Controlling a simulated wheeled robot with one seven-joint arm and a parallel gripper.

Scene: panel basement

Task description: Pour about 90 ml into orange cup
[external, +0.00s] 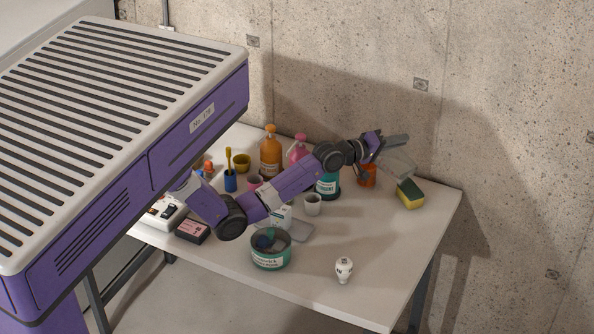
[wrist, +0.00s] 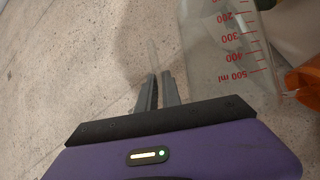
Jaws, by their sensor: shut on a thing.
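My gripper (external: 385,143) is raised over the far right of the table, its fingers shut on a clear measuring jug (external: 398,164). The jug appears tilted in the external view. In the wrist view the fingers (wrist: 158,92) close around a thin pale part, and the jug (wrist: 232,50) shows red marks from 200 to 500 ml. The orange cup (external: 367,176) stands on the table just left of and below the jug. An orange part, likely this cup (wrist: 305,84), shows at the right edge of the wrist view. I cannot tell the liquid level or whether liquid flows.
A yellow-green sponge (external: 410,194) lies right of the cup, near the table edge. A teal tin (external: 270,250) and a white bulb-shaped item (external: 344,269) are in front. A concrete wall rises behind.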

